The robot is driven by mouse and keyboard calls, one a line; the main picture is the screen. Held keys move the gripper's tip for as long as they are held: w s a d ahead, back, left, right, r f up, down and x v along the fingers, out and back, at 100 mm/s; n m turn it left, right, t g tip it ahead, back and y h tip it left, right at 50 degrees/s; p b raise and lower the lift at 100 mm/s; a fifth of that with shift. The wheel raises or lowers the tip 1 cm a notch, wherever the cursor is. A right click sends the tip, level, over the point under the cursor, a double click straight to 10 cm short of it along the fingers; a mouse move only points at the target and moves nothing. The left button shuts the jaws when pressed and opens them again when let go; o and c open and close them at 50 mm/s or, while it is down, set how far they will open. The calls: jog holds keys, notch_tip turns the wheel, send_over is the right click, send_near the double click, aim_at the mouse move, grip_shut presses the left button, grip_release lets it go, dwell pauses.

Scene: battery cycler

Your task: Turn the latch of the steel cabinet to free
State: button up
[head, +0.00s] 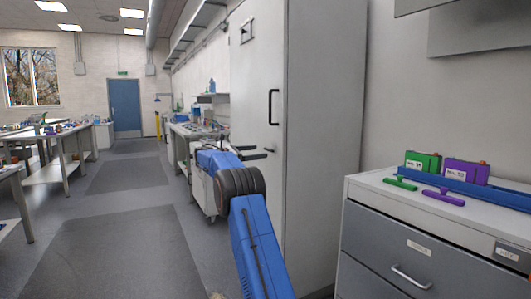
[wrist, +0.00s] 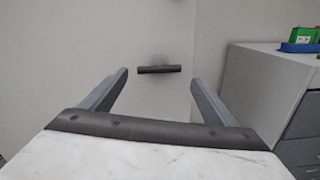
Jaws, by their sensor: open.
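The steel cabinet (head: 325,120) is tall and light grey, with its door shut in the head view. Its latch (wrist: 158,69) shows in the wrist view as a dark bar lying level, on a pale round plate on the door. My gripper (wrist: 158,77) is open and empty. Its two grey fingers point at the door, one on each side of the latch in the picture, apart from the bar. In the head view my gripper is small and partly hidden behind my arm, close to the door below the black handle (head: 273,107).
A grey drawer cabinet (head: 400,235) stands to the right, with a blue tray (head: 480,187), a green box (head: 422,162) and a purple box (head: 465,171) on top. Benches line the left side. The floor aisle (head: 125,235) on the left is clear.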

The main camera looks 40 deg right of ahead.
aim_at(268, 150)
jog(key=shift+x, duration=2.85)
jog(key=c, duration=0.9)
